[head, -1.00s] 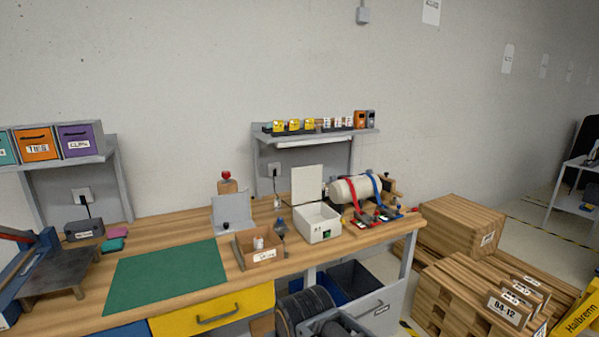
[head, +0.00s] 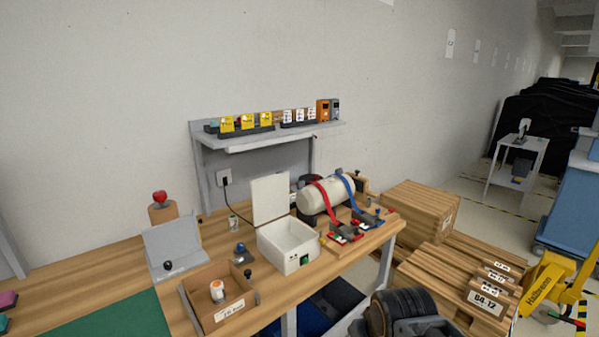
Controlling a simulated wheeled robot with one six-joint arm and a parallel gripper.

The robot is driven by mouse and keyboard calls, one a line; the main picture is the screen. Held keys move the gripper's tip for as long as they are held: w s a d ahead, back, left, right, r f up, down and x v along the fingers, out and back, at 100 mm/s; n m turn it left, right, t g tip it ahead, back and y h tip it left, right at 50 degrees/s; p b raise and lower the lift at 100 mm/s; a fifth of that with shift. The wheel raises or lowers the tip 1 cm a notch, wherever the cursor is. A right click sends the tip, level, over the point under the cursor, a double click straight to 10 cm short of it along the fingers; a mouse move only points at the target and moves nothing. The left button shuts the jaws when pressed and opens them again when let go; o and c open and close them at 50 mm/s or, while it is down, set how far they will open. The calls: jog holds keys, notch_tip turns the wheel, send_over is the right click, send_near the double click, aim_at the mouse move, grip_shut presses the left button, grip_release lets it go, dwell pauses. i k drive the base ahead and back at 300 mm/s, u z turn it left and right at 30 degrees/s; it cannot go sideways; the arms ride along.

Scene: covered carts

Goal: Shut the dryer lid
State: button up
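The dryer is a white box (head: 287,248) on the wooden bench, with a small dark green switch on its front. Its white lid (head: 270,197) stands open, upright at the back left edge of the box. The inside of the box is visible and looks empty. My gripper is not in view.
A cardboard box (head: 207,313) with a white jar and a grey tilted panel (head: 173,247) stand left of the dryer. A cream cylinder (head: 327,196) with red and blue straps is close on its right. A shelf (head: 270,136) overhangs behind. Crates (head: 463,285) stand on the floor at right.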

aim_at(271, 197)
jog(key=z, duration=0.05)
jog(key=i, duration=0.9)
jog(key=u, duration=0.35)
